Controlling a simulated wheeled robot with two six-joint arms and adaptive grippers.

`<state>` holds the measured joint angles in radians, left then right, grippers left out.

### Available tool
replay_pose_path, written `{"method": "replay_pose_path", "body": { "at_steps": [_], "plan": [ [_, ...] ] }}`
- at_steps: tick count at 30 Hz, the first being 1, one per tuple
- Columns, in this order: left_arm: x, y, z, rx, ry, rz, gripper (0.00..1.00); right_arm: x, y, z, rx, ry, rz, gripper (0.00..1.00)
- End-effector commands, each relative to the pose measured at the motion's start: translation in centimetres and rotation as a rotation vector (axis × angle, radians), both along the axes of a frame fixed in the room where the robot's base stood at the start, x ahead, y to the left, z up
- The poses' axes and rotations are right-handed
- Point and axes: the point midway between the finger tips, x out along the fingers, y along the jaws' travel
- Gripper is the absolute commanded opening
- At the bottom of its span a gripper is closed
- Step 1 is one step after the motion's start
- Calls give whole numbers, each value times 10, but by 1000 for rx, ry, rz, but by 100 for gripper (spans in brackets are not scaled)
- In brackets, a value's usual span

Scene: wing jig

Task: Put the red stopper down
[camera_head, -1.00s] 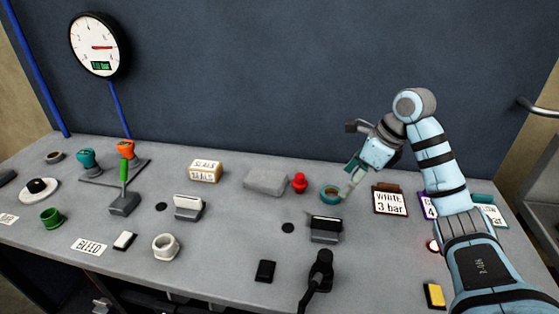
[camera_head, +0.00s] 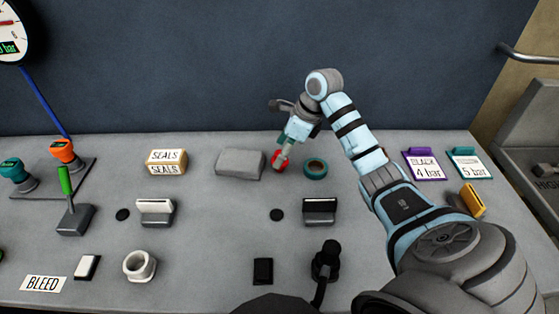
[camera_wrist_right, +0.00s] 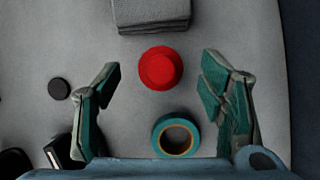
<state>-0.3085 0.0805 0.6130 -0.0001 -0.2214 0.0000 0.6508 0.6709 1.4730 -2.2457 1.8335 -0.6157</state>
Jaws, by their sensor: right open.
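The red stopper (camera_head: 280,161) stands on the grey bench, between the grey block and the teal tape roll. In the right wrist view the stopper (camera_wrist_right: 160,68) shows whole, with bare bench around it. My right gripper (camera_head: 283,160) is over the stopper in the head view and partly hides it. In the wrist view the right gripper (camera_wrist_right: 165,88) is open, its teal-padded fingers wide apart on either side and touching nothing. My left gripper is not in view.
The teal tape roll (camera_wrist_right: 176,136) lies close to the stopper. A grey block (camera_head: 240,164) lies to its left. A flat black disc (camera_head: 277,215) and a grey clip stand (camera_head: 320,211) are nearer the front. A SEALS box (camera_head: 166,162) stands further left.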

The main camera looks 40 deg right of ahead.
Motion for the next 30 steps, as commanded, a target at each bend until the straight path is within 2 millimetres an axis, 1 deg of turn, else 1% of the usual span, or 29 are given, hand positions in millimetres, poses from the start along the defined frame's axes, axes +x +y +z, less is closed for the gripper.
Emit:
{"method": "replay_pose_path", "body": {
  "at_steps": [3,5,7,11,12,14,21,23,28,30],
  "plan": [
    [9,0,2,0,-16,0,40,4,4,-23,3,2,-2,64],
    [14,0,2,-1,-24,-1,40,6,5,-30,1,3,-3,64],
    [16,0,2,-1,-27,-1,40,8,6,-34,0,1,-2,64],
    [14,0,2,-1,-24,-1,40,8,6,-34,-1,1,-2,64],
    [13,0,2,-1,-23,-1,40,8,6,-34,-1,1,-2,62],
    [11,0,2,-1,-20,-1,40,8,6,-34,-1,1,-2,52],
    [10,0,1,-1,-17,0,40,8,5,-34,0,1,-3,14],
    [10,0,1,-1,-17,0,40,8,5,-33,-1,0,-4,7],
    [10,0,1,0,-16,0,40,8,5,-32,-1,0,-4,7],
    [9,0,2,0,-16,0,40,8,5,-26,-1,-1,-4,7]
  ]
}}
